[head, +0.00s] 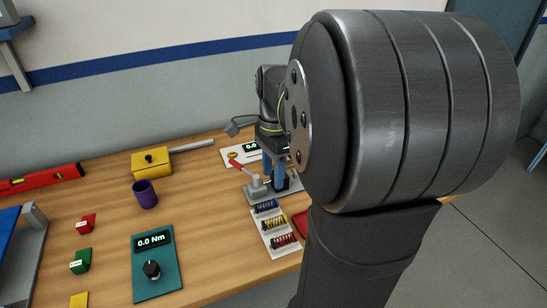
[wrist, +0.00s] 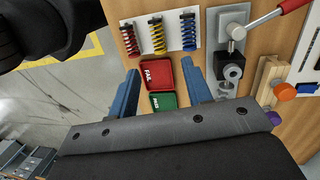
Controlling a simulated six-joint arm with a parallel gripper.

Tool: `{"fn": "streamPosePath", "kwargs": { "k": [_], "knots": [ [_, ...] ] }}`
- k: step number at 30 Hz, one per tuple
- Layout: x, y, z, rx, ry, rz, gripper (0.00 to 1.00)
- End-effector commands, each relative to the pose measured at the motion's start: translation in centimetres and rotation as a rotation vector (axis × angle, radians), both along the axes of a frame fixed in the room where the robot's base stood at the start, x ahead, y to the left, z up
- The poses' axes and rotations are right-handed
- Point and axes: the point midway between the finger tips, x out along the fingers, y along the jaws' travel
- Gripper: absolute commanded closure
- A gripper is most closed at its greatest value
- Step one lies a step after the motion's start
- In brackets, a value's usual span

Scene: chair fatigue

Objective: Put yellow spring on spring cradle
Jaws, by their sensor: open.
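The yellow spring (head: 274,222) lies on a white rack (head: 261,238), between a blue spring (head: 266,207) and a red spring (head: 284,239). In the wrist view the yellow spring (wrist: 158,37) is in the middle of the rack, beyond my fingertips. My gripper (wrist: 163,72) is open and empty, its two blue fingers apart and not touching the spring. No part is clearly marked as the spring cradle; a grey clamp fixture (wrist: 230,62) with a red-handled lever (wrist: 287,8) stands to the right of the rack. My arm hides part of the bench in the head view.
A red tray marked FAIL (wrist: 157,74) and a green tray (wrist: 162,101) show between my fingers. A wooden stand with coloured knobs (wrist: 270,82) is at right. A purple cup (head: 145,194), yellow box (head: 151,163) and teal torque unit (head: 156,264) stand left on the bench.

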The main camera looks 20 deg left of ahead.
Motion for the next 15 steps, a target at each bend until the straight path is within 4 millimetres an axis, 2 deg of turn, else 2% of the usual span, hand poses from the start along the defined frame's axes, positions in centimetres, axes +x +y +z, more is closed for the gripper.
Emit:
{"fn": "streamPosePath", "kwargs": {
  "k": [3, 6, 15],
  "knots": [
    [0.4, 0.1, 1.9, 0.001, -0.002, 0.000, 0.55],
    [0.5, 0.1, 2.9, 0.000, -0.001, 0.000, 0.55],
    [0.6, 0.1, 3.6, -0.001, 0.001, 0.000, 0.55]
  ]
}}
